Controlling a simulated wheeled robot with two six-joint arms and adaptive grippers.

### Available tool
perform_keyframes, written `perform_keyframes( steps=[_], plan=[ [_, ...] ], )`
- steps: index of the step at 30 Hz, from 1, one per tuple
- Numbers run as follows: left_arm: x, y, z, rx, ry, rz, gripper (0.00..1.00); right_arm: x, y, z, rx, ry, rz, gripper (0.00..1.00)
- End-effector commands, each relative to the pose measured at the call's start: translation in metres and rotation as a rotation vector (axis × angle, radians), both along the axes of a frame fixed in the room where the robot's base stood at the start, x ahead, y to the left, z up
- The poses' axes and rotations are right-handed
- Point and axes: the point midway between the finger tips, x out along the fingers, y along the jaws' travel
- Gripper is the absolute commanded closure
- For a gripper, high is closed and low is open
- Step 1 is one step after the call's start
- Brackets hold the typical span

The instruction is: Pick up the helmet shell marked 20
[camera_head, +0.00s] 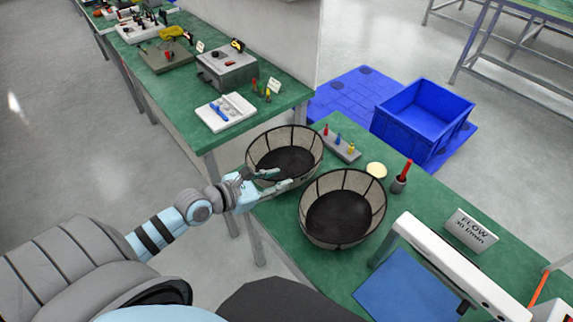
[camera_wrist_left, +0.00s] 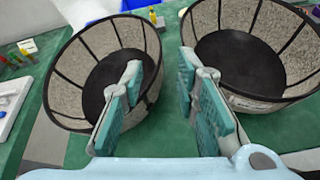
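No number 20 can be read on anything. Two round, open, bowl-like shells with mesh walls, dark ribs and black floors stand on the green table. The farther shell (camera_head: 286,160) is on the left in the left wrist view (camera_wrist_left: 105,85). The nearer shell (camera_head: 340,215) is on the right in the left wrist view (camera_wrist_left: 250,60); a pale mark on its outer wall is too small to read. Contact with either cannot be told. My right gripper is out of view.
A small rack (camera_head: 341,146) with colored pegs, a cream disc (camera_head: 376,169) and a red-handled tool (camera_head: 402,172) stand behind the shells. A FLOW sign (camera_head: 471,230), white frame (camera_head: 455,270) and blue mat (camera_head: 405,290) are right. A blue crate (camera_head: 425,115) lies beyond.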

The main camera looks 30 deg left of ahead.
Motion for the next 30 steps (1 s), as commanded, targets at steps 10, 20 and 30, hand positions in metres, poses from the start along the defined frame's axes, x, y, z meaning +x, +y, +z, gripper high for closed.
perform_keyframes(
  steps=[10,20,30],
  plan=[
    [0.059,-0.02,-0.032,-0.008,-0.001,0.003,0.72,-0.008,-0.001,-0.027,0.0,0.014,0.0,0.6],
    [0.1,-0.03,-0.059,-0.009,0.001,0.004,0.72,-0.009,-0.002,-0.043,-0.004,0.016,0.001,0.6],
    [0.1,-0.03,-0.058,-0.009,0.001,0.004,0.99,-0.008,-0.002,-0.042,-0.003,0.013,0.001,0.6]
  ],
)
